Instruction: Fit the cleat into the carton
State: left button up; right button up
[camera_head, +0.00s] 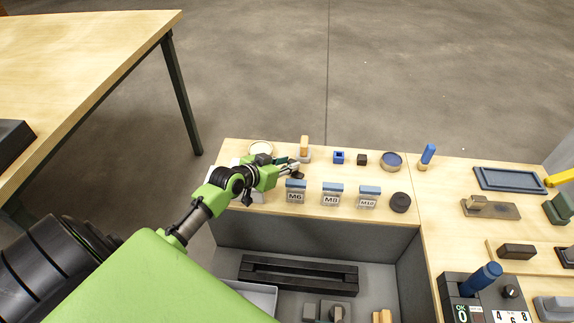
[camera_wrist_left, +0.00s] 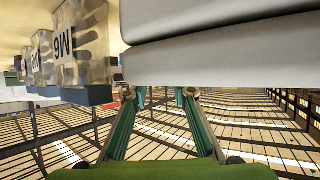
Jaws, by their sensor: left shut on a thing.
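My left gripper (camera_head: 293,166) reaches in from the left over the back bench, and its fingers also show in the wrist view (camera_wrist_left: 165,95). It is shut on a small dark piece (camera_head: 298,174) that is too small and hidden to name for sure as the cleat. A large pale two-layered thing close in the wrist view (camera_wrist_left: 220,50) looks like the same box and covers the area around the fingertips. My right gripper is not in view.
Clear bins M6 (camera_head: 295,196), M8 (camera_head: 332,199) and M10 (camera_head: 368,201) stand in a row. A grey recess (camera_head: 300,238) lies in front.

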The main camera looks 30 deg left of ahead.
pick_arm(q)
jog(key=shift+f, duration=0.15)
jog(key=o, duration=1.1)
